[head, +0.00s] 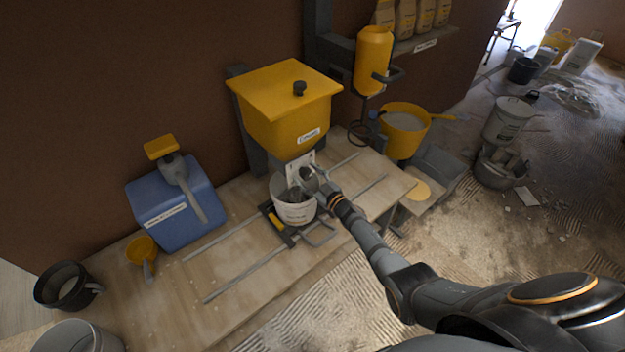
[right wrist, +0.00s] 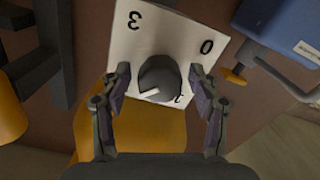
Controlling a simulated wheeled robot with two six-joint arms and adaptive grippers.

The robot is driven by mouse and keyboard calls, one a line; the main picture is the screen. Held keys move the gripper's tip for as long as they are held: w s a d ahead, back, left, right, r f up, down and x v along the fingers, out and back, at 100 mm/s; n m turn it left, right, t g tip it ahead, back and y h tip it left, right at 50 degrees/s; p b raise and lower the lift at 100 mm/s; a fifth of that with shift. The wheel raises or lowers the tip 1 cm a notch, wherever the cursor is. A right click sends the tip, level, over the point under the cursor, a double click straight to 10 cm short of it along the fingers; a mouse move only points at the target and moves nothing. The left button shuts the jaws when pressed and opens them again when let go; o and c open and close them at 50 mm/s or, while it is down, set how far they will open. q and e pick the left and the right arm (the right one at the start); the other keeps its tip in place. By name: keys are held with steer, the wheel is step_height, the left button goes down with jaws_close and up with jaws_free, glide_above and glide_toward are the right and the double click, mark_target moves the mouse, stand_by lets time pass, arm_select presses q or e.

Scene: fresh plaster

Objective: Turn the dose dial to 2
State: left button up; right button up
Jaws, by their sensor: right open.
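The dose dial (right wrist: 160,75) is a round dark grey knob with a white pointer mark on a white plate (right wrist: 170,30). In the right wrist view the plate appears tilted, with an upside-down 3 and a 0 on its upper part. Another numeral by the knob's lower right is partly hidden. The white mark lies at the knob's lower left. The plate (head: 293,168) also shows in the head view, below the yellow hopper (head: 287,115). My right gripper (head: 311,176) is open, with one finger on either side of the knob; contact is unclear. My left gripper is out of view.
A white bucket (head: 294,212) stands under the hopper on a wooden bench (head: 240,245) with metal rails. A yellow bucket (head: 400,143) stands to the right, near a yellow canister (head: 372,60).

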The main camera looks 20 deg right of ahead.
steer(key=v, duration=1.1)
steer(key=shift+s+d, duration=0.15)
steer(key=shift+s, duration=0.25)
steer(key=s+d+f+m+g+h+b, duration=0.1)
steer(key=s+d+f+m+g+h, duration=0.1)
steer(key=s+f, duration=0.5)
steer(key=s+d+f+m+g+h+b, duration=0.1)
steer(key=s+d+f+g+h, duration=0.15)
steer(key=f, duration=0.85)
steer(key=s+d+f+m+g+h+b, duration=0.1)
steer(key=s+f+m+g+h, duration=0.1)
steer(key=s+f, duration=0.5)
steer(key=s+f+g, duration=0.3)
steer(key=s+f, duration=0.3)
steer(key=s, duration=0.3)
steer(key=s+a+f+m+g+b, duration=0.1)
steer(key=s+f+g, duration=0.2)
steer(key=s+f, duration=0.3)
steer(key=s+f+m+g+b, duration=0.1)
steer(key=s+f+g, duration=0.2)
steer(key=s, duration=1.1)
step_height(320, 180, down, 4)
steer(key=shift+s+a+r, duration=0.15)
steer(key=shift+s+a, duration=0.1)
steer(key=shift+a, duration=0.05)
